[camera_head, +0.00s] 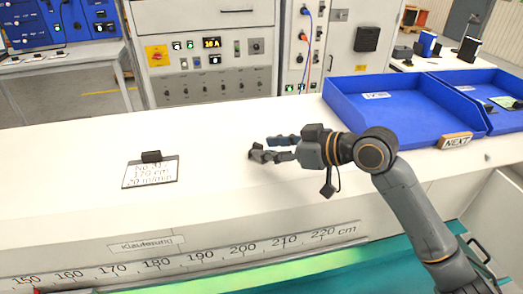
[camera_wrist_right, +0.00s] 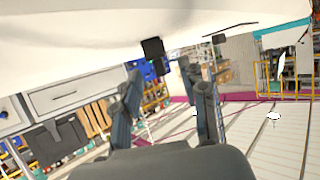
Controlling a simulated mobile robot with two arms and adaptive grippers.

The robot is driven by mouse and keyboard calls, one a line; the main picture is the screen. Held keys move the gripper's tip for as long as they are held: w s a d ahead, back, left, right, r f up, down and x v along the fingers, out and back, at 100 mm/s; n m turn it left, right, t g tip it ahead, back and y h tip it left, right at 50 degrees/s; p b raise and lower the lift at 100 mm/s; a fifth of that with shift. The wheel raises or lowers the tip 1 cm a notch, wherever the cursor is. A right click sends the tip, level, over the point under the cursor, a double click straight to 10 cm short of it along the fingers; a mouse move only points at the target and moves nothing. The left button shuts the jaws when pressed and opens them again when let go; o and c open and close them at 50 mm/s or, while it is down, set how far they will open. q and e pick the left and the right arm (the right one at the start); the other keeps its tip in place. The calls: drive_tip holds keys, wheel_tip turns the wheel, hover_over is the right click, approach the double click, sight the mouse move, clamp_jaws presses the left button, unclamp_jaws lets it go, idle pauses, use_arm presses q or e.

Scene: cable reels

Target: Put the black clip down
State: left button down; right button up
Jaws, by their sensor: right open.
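A small black clip (camera_wrist_right: 152,48) shows in the right wrist view against the white tabletop, just beyond and between the tips of my right gripper (camera_wrist_right: 160,72). The fingers are spread apart and do not close on it. In the head view my right gripper (camera_head: 269,147) is low over the white table (camera_head: 210,200), pointing left. The dark clip there is hard to tell from the fingertips. Another black clip (camera_head: 151,156) sits at the top edge of a printed card (camera_head: 150,174) to the left. My left gripper is not in view.
A blue tray (camera_head: 400,125) stands empty at the back right, with a second blue tray (camera_head: 465,78) holding small items beside it. A NEXT sign (camera_head: 456,141) is at the tray's front. A ruler (camera_head: 200,258) runs along the front. The table between card and gripper is clear.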

drive_tip(key=b+v, duration=0.2)
drive_tip(key=v, duration=0.6)
drive_tip(key=shift+d+f, duration=0.15)
drive_tip(key=shift+s+d+r, duration=0.3)
